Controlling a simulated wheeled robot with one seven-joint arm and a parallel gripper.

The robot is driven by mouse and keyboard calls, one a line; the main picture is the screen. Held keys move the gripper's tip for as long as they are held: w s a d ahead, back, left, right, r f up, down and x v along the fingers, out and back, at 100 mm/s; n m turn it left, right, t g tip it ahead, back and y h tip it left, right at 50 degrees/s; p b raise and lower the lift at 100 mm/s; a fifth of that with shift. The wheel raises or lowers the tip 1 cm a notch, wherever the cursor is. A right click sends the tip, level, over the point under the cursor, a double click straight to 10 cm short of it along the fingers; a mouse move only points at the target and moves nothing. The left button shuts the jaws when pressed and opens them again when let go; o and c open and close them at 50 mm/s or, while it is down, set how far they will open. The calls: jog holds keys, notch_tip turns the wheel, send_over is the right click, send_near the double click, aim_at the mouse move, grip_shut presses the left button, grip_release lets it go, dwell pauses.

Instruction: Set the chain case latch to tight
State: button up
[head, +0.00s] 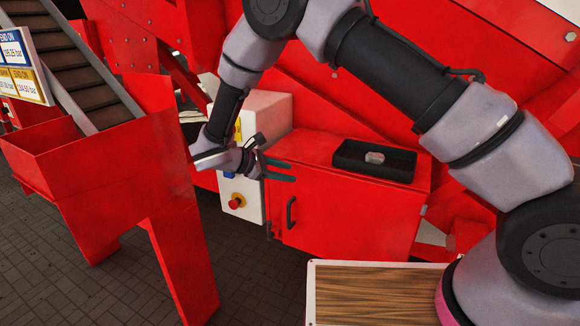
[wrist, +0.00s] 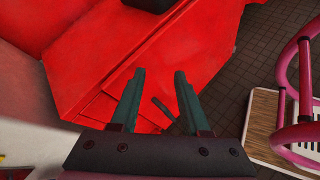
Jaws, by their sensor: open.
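My gripper (head: 292,171) is open and empty in front of the upper left of a red case (head: 345,222). Its two fingers point to the right in the head view. In the wrist view the fingers of my gripper (wrist: 158,74) are spread, with red surfaces beyond them. A black handle-like part (head: 291,213) is on the left of the case front, below the fingers. A small dark bar (wrist: 162,108) shows between the fingers in the wrist view, apart from them. I cannot tell which part is the latch or how it is set.
A black tray (head: 372,160) with a small pale object lies on top of the case. A white control box (head: 262,120) with a red button (head: 235,202) stands to the left. A wood-topped table (head: 375,292) is in front. Dark floor (head: 255,285) is open at the lower left.

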jog(key=shift+w+d+r+m+g, duration=0.2)
jog(key=shift+d+r+m+g, duration=0.3)
jog(key=shift+d+r, duration=0.4)
jog(key=shift+a, duration=0.1)
